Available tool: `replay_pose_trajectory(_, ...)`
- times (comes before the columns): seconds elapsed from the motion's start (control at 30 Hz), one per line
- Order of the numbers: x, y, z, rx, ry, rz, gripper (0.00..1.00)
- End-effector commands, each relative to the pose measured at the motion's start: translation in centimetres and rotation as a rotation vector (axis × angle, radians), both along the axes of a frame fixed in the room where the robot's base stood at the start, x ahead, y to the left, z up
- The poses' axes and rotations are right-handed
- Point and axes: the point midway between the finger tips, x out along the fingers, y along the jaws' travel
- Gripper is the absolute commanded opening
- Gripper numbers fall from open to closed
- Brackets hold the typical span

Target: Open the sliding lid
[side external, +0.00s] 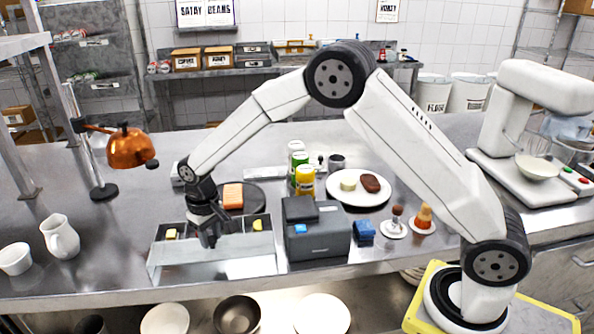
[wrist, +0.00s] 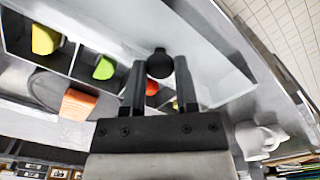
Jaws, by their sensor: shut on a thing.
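A metal bin box (side external: 160,262) with compartments stands at the front of the counter. In the wrist view its open compartments show a yellow piece (wrist: 45,39), a green piece (wrist: 104,68) and a red piece (wrist: 152,87). A pale, smooth panel that looks like the sliding lid (wrist: 215,50) lies along one side of the compartments. My gripper (side external: 212,242) points down over the box. In the wrist view my gripper (wrist: 160,72) is shut on a round black knob (wrist: 160,63). Its fingers hide part of the compartments, and where the knob joins the lid is unclear.
A dark plate with an orange block (side external: 233,196) sits just behind the box. A grey machine (side external: 318,240) stands close on its right. A white jug (side external: 60,238) and a copper lamp (side external: 130,148) are to the left, with bare counter between.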

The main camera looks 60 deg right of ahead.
Motion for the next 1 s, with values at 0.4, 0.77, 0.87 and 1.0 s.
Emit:
replay_pose_trajectory(0.4, 0.1, 0.0, 0.1, 0.001, -0.004, -0.001, 0.72)
replay_pose_trajectory(0.77, 0.0, 0.0, 0.1, 0.000, -0.002, -0.001, 0.72)
replay_pose_trajectory(0.87, 0.0, 0.0, 0.5, 0.000, -0.003, -0.001, 0.72)
replay_pose_trajectory(1.0, 0.1, 0.0, 1.7, 0.001, -0.004, -0.001, 0.72)
